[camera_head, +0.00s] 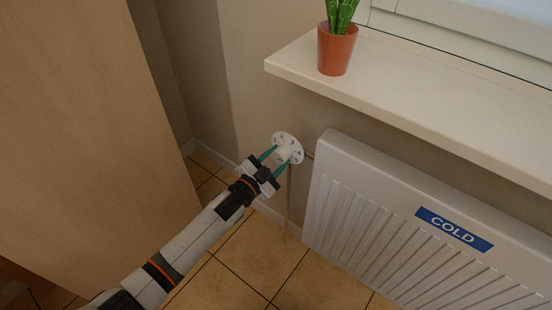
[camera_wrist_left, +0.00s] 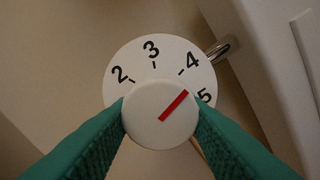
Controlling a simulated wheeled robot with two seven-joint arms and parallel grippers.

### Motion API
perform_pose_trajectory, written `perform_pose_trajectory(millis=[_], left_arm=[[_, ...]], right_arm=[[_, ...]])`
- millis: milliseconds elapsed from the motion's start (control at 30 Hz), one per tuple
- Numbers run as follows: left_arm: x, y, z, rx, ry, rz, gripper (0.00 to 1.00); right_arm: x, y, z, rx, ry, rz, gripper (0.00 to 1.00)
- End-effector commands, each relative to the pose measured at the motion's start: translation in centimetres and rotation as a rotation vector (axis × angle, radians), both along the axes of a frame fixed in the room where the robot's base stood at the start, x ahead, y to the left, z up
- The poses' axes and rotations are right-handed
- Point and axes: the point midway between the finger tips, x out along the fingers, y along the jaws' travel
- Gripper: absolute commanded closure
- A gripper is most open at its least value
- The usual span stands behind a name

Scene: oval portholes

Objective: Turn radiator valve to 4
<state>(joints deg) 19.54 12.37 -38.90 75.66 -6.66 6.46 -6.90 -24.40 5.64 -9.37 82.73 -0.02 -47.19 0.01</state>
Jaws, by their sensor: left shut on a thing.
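The radiator valve has a round white dial plate (camera_head: 292,141) on the wall left of the white radiator (camera_head: 335,190). In the left wrist view the dial plate (camera_wrist_left: 135,60) shows the figures 2, 3, 4 and 5. The white knob (camera_wrist_left: 145,118) stands in front of it, with a red mark (camera_wrist_left: 174,105) slanting up and right, toward between 4 and 5. My left gripper (camera_head: 275,160) is shut on the knob, one teal finger on each side. In the wrist view its fingers (camera_wrist_left: 161,112) hide the lower dial. My right gripper is not in view.
A blue "COLD" label (camera_head: 454,229) is on the radiator. A windowsill (camera_head: 430,105) with a potted plant (camera_head: 336,48) juts out above. A tall wooden panel (camera_head: 90,130) stands at the left. A pipe (camera_head: 288,205) runs down below the valve to the tiled floor (camera_head: 245,265).

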Motion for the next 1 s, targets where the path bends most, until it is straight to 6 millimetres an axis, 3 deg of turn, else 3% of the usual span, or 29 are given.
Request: perform_pose_trajectory(millis=[267,300,433,767,1000], left_arm=[[-0.1,0.0,-0.3,0.002,0.005,0.000,0.82],[-0.1,0.0,-0.3,0.002,0.005,0.000,0.56],[-0.1,0.0,-0.2,0.001,0.004,0.000,0.38],[-0.3,0.3,-0.1,0.000,0.002,0.000,0.38],[-3.5,2.6,-0.1,0.002,0.005,0.001,0.38]], right_arm=[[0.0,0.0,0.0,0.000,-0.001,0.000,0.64],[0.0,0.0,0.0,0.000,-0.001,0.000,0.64],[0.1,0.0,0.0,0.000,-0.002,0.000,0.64],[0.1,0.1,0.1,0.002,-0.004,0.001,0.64],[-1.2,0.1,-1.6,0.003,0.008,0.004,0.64]])
